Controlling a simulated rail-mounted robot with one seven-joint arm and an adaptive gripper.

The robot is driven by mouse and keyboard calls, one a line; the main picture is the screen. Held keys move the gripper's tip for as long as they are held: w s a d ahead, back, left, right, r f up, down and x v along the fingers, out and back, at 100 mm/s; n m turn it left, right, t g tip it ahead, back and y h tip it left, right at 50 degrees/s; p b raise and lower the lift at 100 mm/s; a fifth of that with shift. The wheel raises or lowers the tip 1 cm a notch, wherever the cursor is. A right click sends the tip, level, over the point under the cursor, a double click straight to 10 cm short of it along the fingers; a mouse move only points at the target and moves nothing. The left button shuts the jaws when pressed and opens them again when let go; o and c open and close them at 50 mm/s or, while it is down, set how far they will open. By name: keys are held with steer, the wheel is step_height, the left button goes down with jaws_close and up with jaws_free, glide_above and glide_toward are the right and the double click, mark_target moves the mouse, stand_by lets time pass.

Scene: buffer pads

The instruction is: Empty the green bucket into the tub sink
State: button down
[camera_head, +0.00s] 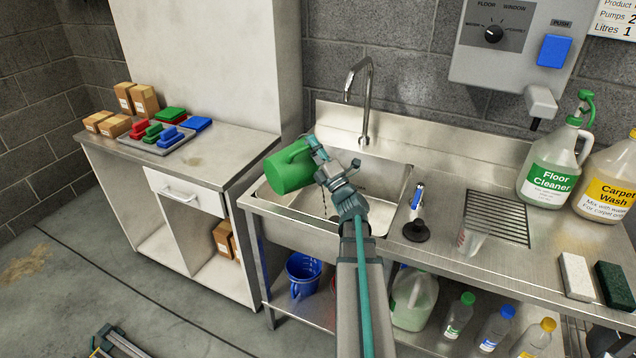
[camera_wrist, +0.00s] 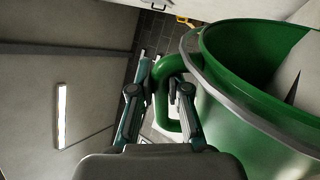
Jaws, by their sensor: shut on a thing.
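The green bucket (camera_head: 290,168) is tilted on its side over the left part of the steel tub sink (camera_head: 385,186). Dark drops or a thin stream show below it, inside the basin. My gripper (camera_head: 316,146) is shut on the bucket's handle, at the bucket's right side. In the wrist view, the fingers (camera_wrist: 160,98) close around the green handle, and the bucket (camera_wrist: 235,110) fills the right side with its rim and part of its inside showing. How much is left inside cannot be told.
A tall faucet (camera_head: 360,85) rises behind the basin. A black plunger (camera_head: 416,228), a clear cup (camera_head: 472,238) and a Floor Cleaner jug (camera_head: 552,165) stand to the right. A counter with boxes and coloured pads on a tray (camera_head: 162,146) is at left. A blue bucket (camera_head: 303,272) is below.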

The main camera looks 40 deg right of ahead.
mark_target(296, 150)
steer(key=a+f+n+b, duration=0.1)
steer(key=a+n+y+b, duration=0.1)
steer(key=b, duration=0.1)
steer(key=shift+a+f+n+y+b, duration=0.1)
steer(key=shift+f+n+y+b, duration=0.2)
steer(key=shift+f, duration=0.05)
steer(key=a+r+n+y, duration=0.2)
steer(key=a+r+n, duration=0.1)
steer(key=shift+w+a+p, duration=0.15)
steer(key=shift+a+p, duration=0.15)
steer(key=shift+d+g+y, duration=0.1)
steer(key=shift+g+y, duration=0.2)
steer(key=shift+a+f+n+y+b, duration=0.1)
steer(key=shift+a+n+y+b, duration=0.3)
steer(key=shift+a+n+b, duration=0.25)
steer(key=a+f+n+g+y+p, duration=0.1)
steer(key=a+f+n+g, duration=0.2)
steer(key=a+n, duration=0.3)
steer(key=a+f+n+g+y, duration=0.2)
steer(key=a+f+n+g, duration=0.2)
steer(key=a+n, duration=0.3)
steer(key=shift+w+a+n+g+p, duration=0.25)
steer(key=shift+w+n+g+p, duration=0.2)
steer(key=shift+n, duration=1)
steer(key=shift+a, duration=0.1)
